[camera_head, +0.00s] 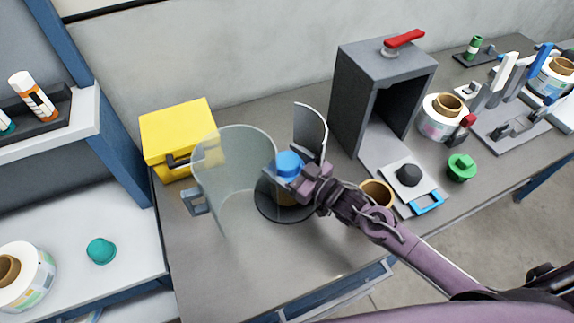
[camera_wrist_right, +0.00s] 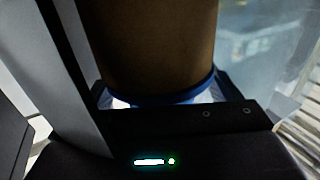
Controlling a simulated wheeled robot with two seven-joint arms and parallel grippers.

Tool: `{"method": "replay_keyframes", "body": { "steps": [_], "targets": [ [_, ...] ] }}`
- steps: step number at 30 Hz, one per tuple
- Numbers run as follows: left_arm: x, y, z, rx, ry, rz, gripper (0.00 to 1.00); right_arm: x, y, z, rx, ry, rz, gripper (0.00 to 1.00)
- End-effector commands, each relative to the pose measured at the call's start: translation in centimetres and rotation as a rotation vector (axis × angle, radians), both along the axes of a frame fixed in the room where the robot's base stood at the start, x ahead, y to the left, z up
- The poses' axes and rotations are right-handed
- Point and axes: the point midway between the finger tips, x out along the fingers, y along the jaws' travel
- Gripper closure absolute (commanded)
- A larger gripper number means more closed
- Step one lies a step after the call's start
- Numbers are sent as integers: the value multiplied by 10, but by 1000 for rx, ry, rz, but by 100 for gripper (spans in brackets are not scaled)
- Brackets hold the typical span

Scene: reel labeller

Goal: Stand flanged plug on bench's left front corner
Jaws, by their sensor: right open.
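A blue, round-topped plug-like piece (camera_head: 288,164) sits on a brown core standing in a dark round dish (camera_head: 268,204) on the bench (camera_head: 250,265). My right gripper (camera_head: 306,186) is open beside it, with its fingers partly hiding it. In the right wrist view a brown cylinder (camera_wrist_right: 155,45) with a blue rim below it is close to the gripper. Contact cannot be told. A green flanged plug (camera_head: 461,167) stands at the bench's right, and a teal one (camera_head: 101,251) sits on the left shelf. The bench's left front area is bare. My left gripper is not in view.
A clear curved guard (camera_head: 232,165) stands left of the dish, and a yellow box (camera_head: 180,135) behind it. A grey housing (camera_head: 362,85) with a red lever stands at the back. A brown ring (camera_head: 376,191) and a black knob (camera_head: 409,175) are right of my gripper.

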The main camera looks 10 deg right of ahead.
Motion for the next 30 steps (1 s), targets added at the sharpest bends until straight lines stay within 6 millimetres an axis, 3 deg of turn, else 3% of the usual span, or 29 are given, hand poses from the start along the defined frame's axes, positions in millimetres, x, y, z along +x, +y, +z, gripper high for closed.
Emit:
{"method": "replay_keyframes", "body": {
  "steps": [2, 14, 23, 30],
  "targets": [
    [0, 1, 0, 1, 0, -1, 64, 0, 0, 0, 0, 0, 0, 20],
    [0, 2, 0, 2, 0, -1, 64, 0, 0, 0, 1, -1, 0, 71],
    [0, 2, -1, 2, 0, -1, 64, 0, 0, 4, 1, -2, 0, 71],
    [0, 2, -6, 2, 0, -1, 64, -1, 0, 30, 1, -4, 0, 71]
  ]
}}
